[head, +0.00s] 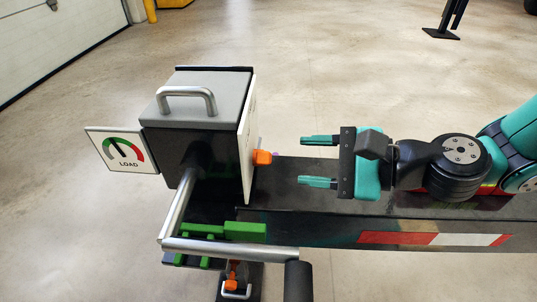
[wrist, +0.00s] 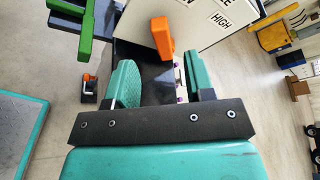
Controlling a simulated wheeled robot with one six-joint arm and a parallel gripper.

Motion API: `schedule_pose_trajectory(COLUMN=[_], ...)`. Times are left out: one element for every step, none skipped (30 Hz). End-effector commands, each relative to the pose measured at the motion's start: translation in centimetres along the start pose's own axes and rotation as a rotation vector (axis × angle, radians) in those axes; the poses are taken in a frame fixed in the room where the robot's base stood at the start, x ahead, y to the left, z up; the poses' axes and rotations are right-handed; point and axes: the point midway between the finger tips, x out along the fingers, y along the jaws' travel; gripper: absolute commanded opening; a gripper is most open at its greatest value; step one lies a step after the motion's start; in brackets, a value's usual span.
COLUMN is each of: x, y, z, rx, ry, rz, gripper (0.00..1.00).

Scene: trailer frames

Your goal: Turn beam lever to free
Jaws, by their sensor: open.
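An orange lever (head: 262,157) sticks out from the white panel (head: 246,140) on the side of the grey box. In the wrist view this lever (wrist: 161,42) stands in front of the panel, which shows "HIGH" and other cut-off words. A second orange part (head: 232,275) sits low near the front, and it also shows in the wrist view (wrist: 88,86). No label tells which one is the beam lever. My gripper (head: 303,160) is open and empty. It points left at the upper lever, with a gap between. In the wrist view my gripper (wrist: 160,80) has the lever beyond its fingertips.
The grey box (head: 205,90) has a metal handle and a LOAD dial (head: 124,150) on its left. Green bars (head: 244,230) and a metal tube frame (head: 230,247) lie in front. A dark beam (head: 310,225) runs right beneath my arm.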

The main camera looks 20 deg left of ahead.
Motion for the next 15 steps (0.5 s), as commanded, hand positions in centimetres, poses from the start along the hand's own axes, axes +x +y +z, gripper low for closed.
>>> schedule_pose_trajectory(x=[1.4,2.0,2.8,3.4,4.0,4.7,5.1,5.5,6.0,6.3,6.6,6.9,7.0,7.2,7.3], y=[0.2,0.2,0.1,0.1,0.1,0.1,0.1,0.1,0.1,0.0,0.0,0.0,0.0,0.0,0.0], z=[0.1,0.1,0.1,0.1,0.1,0.1,0.1,0.1,0.0,0.0,0.1,0.1,0.0,0.0,0.0], rx=[-0.004,-0.004,-0.004,-0.004,-0.003,-0.003,-0.002,-0.003,-0.002,-0.002,-0.002,-0.001,-0.001,-0.001,-0.001], ry=[-0.006,-0.005,-0.005,-0.005,-0.004,-0.004,-0.004,-0.004,-0.002,-0.002,-0.003,-0.002,-0.001,-0.001,0.0], rz=[0.004,0.002,0.003,0.003,0.003,0.001,0.001,0.002,0.001,0.0,0.0,0.0,0.0,0.0,-0.001], gripper=[0.49,0.49,0.49,0.49,0.49,0.49,0.49,0.49,0.49,0.49,0.49,0.49,0.49,0.49,0.49])
